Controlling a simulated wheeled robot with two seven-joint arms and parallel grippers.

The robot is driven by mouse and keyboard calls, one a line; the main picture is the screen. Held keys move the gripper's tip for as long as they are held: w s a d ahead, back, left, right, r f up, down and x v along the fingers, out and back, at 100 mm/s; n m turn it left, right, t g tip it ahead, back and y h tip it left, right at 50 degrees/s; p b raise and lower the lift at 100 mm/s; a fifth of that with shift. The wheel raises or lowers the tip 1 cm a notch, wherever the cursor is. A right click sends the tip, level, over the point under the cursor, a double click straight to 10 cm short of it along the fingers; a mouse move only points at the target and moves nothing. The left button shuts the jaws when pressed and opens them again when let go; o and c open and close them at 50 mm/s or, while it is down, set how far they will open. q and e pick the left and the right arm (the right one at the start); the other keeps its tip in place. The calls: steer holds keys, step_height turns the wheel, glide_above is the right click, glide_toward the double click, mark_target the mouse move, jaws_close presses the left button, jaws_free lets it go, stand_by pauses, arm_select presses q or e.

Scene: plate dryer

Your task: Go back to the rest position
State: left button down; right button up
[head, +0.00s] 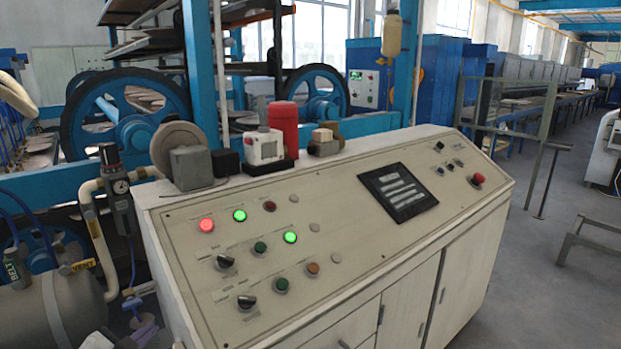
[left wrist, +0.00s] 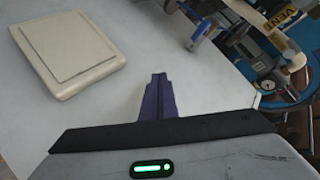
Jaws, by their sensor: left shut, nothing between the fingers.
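My left gripper (head: 144,321) is low at the left edge of the head view, beside the left end of the control console (head: 330,215). In the left wrist view its purple fingers (left wrist: 157,90) are together with nothing between them. They point toward a pale flat surface (left wrist: 125,90). I cannot tell whether they touch it. My right gripper is in neither view.
The console carries a red lit lamp (head: 206,225), green lit lamps (head: 240,215), a dark screen (head: 398,191) and a red stop button (head: 477,179). A grey tank (head: 60,305) with hoses and a filter gauge (head: 120,187) stands left. Open floor (head: 570,200) lies right.

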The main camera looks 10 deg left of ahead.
arm_select(q)
steer(key=s+d+f+g+h, duration=0.2)
steer(key=s+d+f+h, duration=0.1)
steer(key=s+d+f, duration=1)
steer(key=s+d+f+n+g+h, duration=0.2)
steer(key=s+d+f+n, duration=0.1)
steer(key=s+d, duration=1.1)
steer(key=d+f, duration=0.1)
steer(key=d, duration=0.2)
steer(key=shift+f+g, duration=0.15)
steer(key=shift+g, duration=0.15)
steer(key=shift+a, duration=0.1)
